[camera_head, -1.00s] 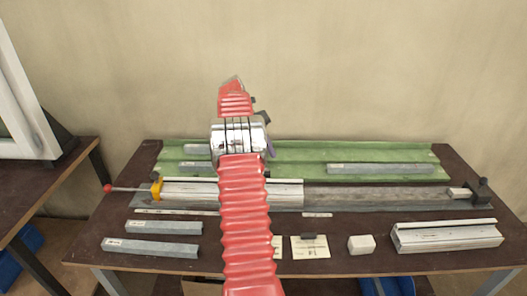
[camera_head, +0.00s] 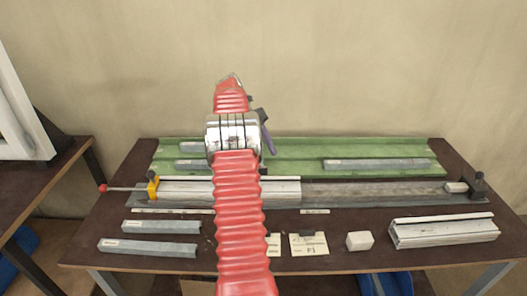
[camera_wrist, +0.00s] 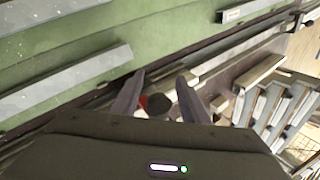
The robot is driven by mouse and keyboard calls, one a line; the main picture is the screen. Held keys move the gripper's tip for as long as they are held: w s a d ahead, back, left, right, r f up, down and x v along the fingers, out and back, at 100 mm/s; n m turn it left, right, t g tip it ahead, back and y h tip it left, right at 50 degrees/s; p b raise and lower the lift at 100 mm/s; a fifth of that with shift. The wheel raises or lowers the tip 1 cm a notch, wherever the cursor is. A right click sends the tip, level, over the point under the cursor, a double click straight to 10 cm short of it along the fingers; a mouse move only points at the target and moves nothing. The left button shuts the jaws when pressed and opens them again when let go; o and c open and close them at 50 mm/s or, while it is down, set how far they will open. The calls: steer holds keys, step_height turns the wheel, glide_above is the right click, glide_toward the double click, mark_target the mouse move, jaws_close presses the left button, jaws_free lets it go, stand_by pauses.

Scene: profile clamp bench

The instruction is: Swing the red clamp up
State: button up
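In the wrist view a small red part (camera_wrist: 144,101) shows beside a round black knob (camera_wrist: 159,104), between the fingers of my gripper (camera_wrist: 161,80). The red part seems to belong to the red clamp, but most of it is hidden by the finger and gripper body. My two grey fingers are apart and open. I cannot tell whether either finger touches the knob.
A pale profile (camera_head: 190,190) lies on the long bench fixture, with a yellow bracket (camera_head: 153,187) and red-tipped rod (camera_head: 103,187) at its left end. Grey bars lie on the green mat (camera_head: 290,152). A white block (camera_head: 359,241) and pale profile (camera_head: 445,231) sit front right.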

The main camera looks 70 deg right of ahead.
steer(key=shift+w+r, duration=0.1)
steer(key=v, duration=0.7)
stand_by(0.5)
steer(key=shift+r, duration=0.1)
steer(key=shift+w, duration=0.1)
stand_by(0.4)
